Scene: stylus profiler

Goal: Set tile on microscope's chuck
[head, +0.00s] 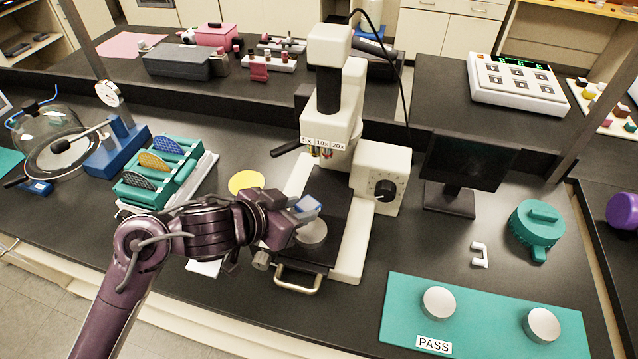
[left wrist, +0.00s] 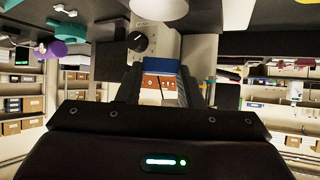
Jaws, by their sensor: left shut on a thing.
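My left gripper (head: 292,210) is shut on a small blue tile (head: 308,204), held above the microscope's stage. The tile also shows between the fingers in the left wrist view (left wrist: 160,66). The chuck (head: 312,235) is a round grey disc on the black stage, just below the tile in the head view; the gripper partly covers it. The tile looks apart from the chuck, but the exact gap is hard to tell. The white microscope (head: 345,120) stands behind, its objectives above the stage. My right gripper is not in view.
A teal rack (head: 160,172) with several round discs stands left, and a yellow disc (head: 246,182) lies beside the microscope. A dark monitor (head: 462,162) is to the right. A teal PASS mat (head: 487,318) with two round grey pieces lies at the front right.

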